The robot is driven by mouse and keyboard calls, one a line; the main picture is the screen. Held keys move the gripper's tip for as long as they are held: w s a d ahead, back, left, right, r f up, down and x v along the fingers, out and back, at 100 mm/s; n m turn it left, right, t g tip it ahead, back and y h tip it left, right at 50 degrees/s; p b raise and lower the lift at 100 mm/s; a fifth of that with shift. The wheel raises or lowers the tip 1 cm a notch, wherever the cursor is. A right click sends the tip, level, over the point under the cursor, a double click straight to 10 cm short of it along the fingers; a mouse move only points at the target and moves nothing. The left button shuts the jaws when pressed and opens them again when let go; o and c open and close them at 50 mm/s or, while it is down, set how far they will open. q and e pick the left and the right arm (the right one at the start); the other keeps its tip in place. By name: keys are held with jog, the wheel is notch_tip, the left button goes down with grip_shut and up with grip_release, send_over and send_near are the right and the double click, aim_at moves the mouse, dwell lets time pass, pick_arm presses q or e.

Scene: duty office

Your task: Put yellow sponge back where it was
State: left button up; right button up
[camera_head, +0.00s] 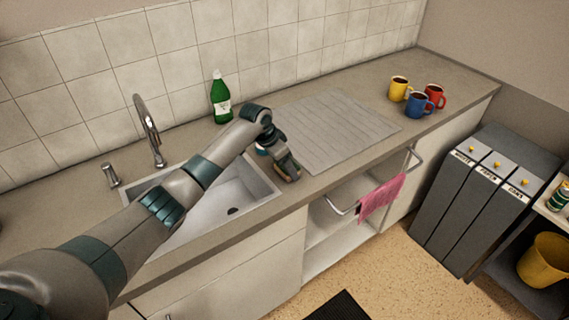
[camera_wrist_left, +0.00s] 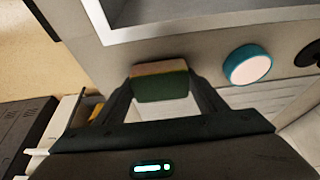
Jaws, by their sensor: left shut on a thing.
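The sponge (camera_wrist_left: 160,84), with a tan-yellow layer and a dark green layer, sits between the fingers of my left gripper (camera_wrist_left: 163,78) in the left wrist view. The fingers are shut on its two ends. In the head view my left gripper (camera_head: 285,165) is low over the counter between the sink's right edge and the grey ribbed mat. The sponge is mostly hidden there by the gripper. I cannot tell whether it touches the counter. My right gripper is not in view.
The sink (camera_head: 232,192) and tap (camera_head: 149,130) are left of the gripper. A round teal-rimmed thing (camera_wrist_left: 248,64) is close beside it. A green bottle (camera_head: 221,100) stands behind. The ribbed mat (camera_head: 325,130) is bare. Several mugs (camera_head: 417,104) stand far right; a pink cloth (camera_head: 381,199) hangs below.

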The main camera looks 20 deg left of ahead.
pick_arm(q)
jog(key=shift+f, duration=0.15)
jog(key=o, duration=1.1)
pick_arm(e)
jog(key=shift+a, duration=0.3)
pick_arm(q)
jog(key=b+v, duration=0.3)
jog(key=v, duration=0.9)
jog(key=shift+r, duration=0.2)
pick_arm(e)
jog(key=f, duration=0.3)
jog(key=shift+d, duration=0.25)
pick_arm(q)
jog(key=shift+d+f, duration=0.1)
jog(key=shift+f, duration=0.05)
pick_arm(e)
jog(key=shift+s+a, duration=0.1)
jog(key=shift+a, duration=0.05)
